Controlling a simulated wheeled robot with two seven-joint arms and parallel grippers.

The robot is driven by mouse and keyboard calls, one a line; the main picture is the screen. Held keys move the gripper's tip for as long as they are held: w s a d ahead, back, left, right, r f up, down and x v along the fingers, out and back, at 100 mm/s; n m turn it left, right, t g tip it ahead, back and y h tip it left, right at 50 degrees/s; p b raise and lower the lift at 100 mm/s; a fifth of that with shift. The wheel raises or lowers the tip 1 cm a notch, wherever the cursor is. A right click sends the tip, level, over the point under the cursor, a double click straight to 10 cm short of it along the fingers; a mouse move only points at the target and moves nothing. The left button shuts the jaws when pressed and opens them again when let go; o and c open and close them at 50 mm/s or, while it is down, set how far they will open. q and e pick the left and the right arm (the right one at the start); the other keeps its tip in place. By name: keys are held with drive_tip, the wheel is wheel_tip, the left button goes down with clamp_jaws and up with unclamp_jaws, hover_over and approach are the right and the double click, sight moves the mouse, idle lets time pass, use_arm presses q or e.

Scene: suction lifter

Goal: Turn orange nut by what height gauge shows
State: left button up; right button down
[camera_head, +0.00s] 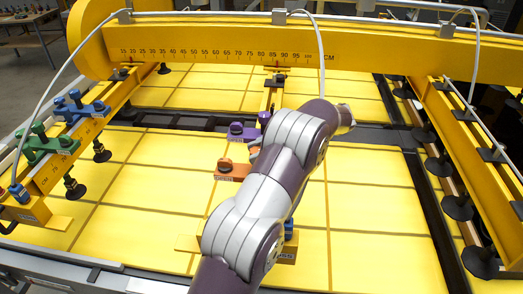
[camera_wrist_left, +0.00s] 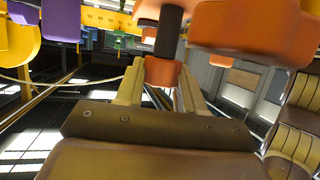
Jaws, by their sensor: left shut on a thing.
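The orange clamp block (camera_head: 233,173) sits on the yellow bar in the middle of the head view, with an orange knob (camera_head: 225,163) on its left end. My left gripper (camera_head: 254,152) is at its right end, largely hidden by my arm. In the left wrist view, my left gripper's (camera_wrist_left: 161,82) fingers are shut on an orange nut (camera_wrist_left: 162,72) below a black rod (camera_wrist_left: 169,30). An orange block (camera_wrist_left: 245,30) is close above it. I cannot make out which marked scale is the height gauge. My right gripper is not in view.
A purple clamp (camera_head: 242,132) is just behind the orange one. A yellow beam with a printed centimetre scale (camera_head: 215,55) crosses the back. Blue (camera_head: 75,108) and green (camera_head: 45,145) clamps sit on the left bar. Several black suction cups (camera_head: 457,207) line the right bar.

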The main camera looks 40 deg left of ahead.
use_arm(q)
drive_tip(key=shift+n+g+h, duration=0.3)
drive_tip(key=shift+h, duration=0.1)
drive_tip(key=o, duration=0.9)
drive_tip(key=shift+a, duration=0.1)
drive_tip(key=shift+o, duration=0.7)
drive_tip(key=shift+s+a, duration=0.2)
